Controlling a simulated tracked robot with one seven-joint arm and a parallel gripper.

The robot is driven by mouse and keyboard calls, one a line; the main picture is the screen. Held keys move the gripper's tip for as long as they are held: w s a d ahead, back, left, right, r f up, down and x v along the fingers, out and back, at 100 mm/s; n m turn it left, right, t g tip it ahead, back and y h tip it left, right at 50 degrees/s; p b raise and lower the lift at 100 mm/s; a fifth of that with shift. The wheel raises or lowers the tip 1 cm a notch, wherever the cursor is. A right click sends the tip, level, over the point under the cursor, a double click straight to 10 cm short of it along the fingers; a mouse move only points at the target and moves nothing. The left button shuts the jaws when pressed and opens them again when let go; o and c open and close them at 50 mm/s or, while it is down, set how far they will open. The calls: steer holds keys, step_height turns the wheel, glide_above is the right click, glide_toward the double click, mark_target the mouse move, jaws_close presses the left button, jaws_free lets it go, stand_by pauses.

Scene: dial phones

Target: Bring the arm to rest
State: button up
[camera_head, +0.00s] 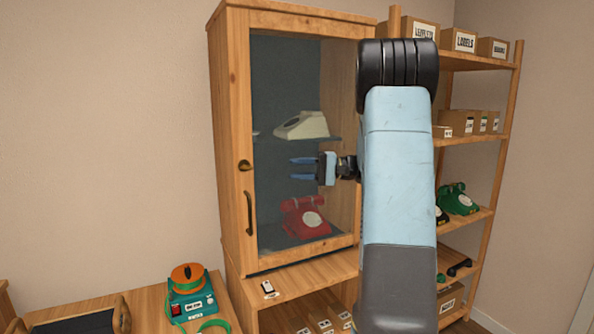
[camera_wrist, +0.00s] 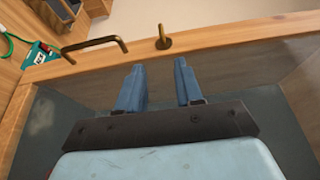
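My arm (camera_head: 398,160) rises in front of the right part of the wooden cabinet in the head view. My gripper (camera_head: 292,169) points left, in front of the cabinet's glass. Its two blue fingers are apart with nothing between them. In the wrist view my gripper (camera_wrist: 159,66) also shows an empty gap, with the fingers pointing toward the wooden door frame that carries the handle (camera_wrist: 95,46) and the round knob (camera_wrist: 162,38). The fingertips appear apart from the frame.
The cabinet (camera_head: 237,140) has a glass door that looks closed. A cream phone (camera_head: 302,125) and a red phone (camera_head: 305,218) are inside. An open shelf (camera_head: 480,140) with boxes and a green phone (camera_head: 458,199) stands right. A teal device (camera_head: 190,297) sits on the lower left table.

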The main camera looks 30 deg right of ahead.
steer(key=s+a+n+g+h, duration=0.2)
steer(key=s+a+g+h, duration=0.4)
steer(key=s+a, duration=0.95)
steer(key=s+f+n+t+h, duration=0.2)
steer(key=s+h, duration=0.8)
steer(key=s, duration=0.7)
steer(key=shift+s+a+f+n+t+h, duration=0.2)
steer(key=shift+f+n+t+h, duration=0.15)
steer(key=shift+f+t, duration=0.6)
steer(key=shift+o, duration=0.3)
steer(key=shift+w+r+t, duration=0.1)
steer(key=shift+r+t, duration=0.15)
